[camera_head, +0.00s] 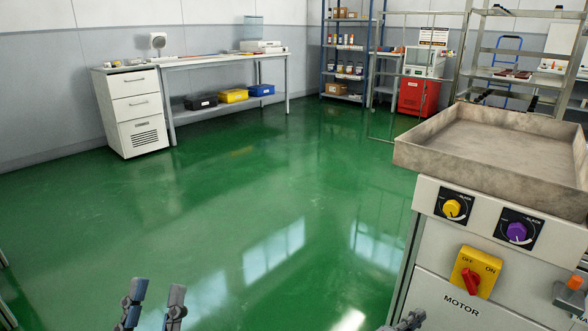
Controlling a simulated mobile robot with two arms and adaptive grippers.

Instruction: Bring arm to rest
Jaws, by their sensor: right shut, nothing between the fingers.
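My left gripper (154,302) shows at the bottom edge, left of centre, over the green floor. Its two grey fingers point up and stand apart with nothing between them. The tip of my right gripper (406,322) just shows at the bottom edge beside the white machine's lower left side. It is shut and empty, and most of it is cut off by the frame. Both arms are out of view.
The white machine (458,270) with knobs and a red MOTOR switch (472,280) stands close on the right, with a metal tray (478,124) on top. The green floor (230,215) is clear. A bench (215,60), drawer cabinet (134,112) and shelves stand at the back.

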